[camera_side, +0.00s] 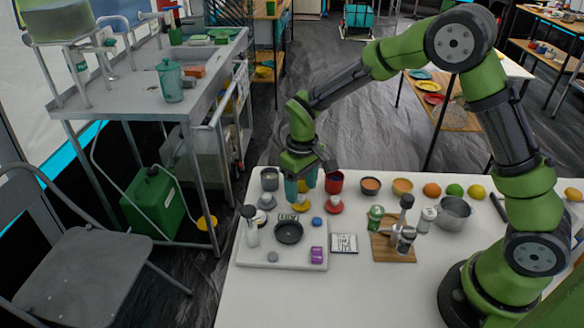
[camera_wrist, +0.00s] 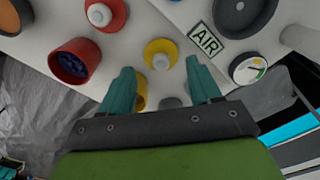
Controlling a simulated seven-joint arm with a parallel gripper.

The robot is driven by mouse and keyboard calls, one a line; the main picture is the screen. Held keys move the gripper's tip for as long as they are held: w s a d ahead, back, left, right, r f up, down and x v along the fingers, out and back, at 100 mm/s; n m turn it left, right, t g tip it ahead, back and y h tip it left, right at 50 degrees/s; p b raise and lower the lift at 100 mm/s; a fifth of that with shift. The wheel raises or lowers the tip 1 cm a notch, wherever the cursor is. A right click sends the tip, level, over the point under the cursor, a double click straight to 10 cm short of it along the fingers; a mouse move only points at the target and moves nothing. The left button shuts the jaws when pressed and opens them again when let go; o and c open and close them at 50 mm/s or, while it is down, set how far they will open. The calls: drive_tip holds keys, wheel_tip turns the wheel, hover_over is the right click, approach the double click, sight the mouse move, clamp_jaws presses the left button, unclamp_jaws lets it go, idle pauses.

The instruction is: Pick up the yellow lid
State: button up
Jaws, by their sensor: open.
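The yellow lid (camera_wrist: 151,48) is round with a pale knob and lies in the wrist view just beyond and between my fingertips. In the side view the yellow lid (camera_side: 301,207) sits at the back of the white board, just below my gripper (camera_side: 300,185). My gripper, with two teal fingers, also shows in the wrist view (camera_wrist: 160,72). It is open, with nothing held between the fingers. A yellow object (camera_wrist: 140,92), partly hidden by the left finger, shows between the fingers; I cannot tell its full shape.
A red lid (camera_wrist: 116,14) and a red cup (camera_wrist: 75,61) stand close to the left in the wrist view. An AIR label (camera_wrist: 206,41), a gauge (camera_wrist: 248,68) and a dark pan (camera_side: 288,232) are near. The white table (camera_side: 330,292) is clear at the front.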

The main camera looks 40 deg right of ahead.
sight(300, 197)
wheel_tip(300, 197, down, 4)
drive_tip(key=shift+a+r, duration=0.1)
drive_tip(key=shift+r, duration=0.05)
drive_tip(key=c, duration=0.8)
wheel_tip(300, 197, up, 9)
drive_tip(key=shift+w+f, duration=0.1)
drive_tip(key=shift+w, duration=0.05)
drive_tip(key=w+d+r, duration=0.3)
drive_tip(key=w+d, duration=0.1)
drive_tip(key=shift+w+d+f, duration=0.1)
drive_tip(key=shift+d+f, duration=0.05)
drive_tip(key=shift+f, duration=0.95)
drive_tip(key=shift+w+d+f, duration=0.1)
drive_tip(key=shift+d+f, duration=0.05)
drive_tip(key=shift+f, duration=0.9)
drive_tip(key=shift+w+d+f, duration=0.1)
drive_tip(key=shift+d+f, duration=0.05)
drive_tip(key=shift+f, duration=0.95)
